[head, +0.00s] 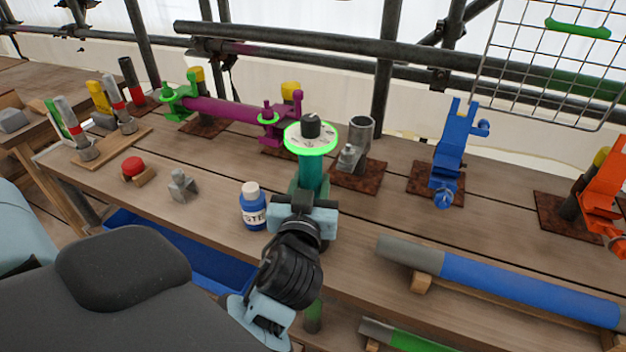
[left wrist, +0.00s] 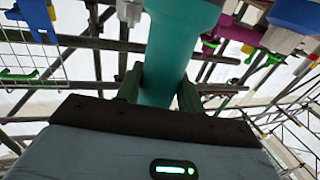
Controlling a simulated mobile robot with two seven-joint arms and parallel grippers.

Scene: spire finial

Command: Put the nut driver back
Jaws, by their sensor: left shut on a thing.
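My left gripper (head: 306,198) is shut on a teal upright tool (head: 312,175), which looks like the nut driver. A white marked disc (head: 298,141) with a bright green rim and a black knob sits at its top. In the left wrist view the teal body (left wrist: 168,65) passes between the two green fingers of my left gripper (left wrist: 160,92). My right gripper is not in view.
A grey upright socket (head: 361,133) on a rusty plate stands behind the tool. A blue clamp (head: 450,155) and an orange clamp (head: 603,195) stand right. A blue-grey tube (head: 500,280) lies in front. A purple bar (head: 225,111) with green clamps is behind left. Bare wood shows between.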

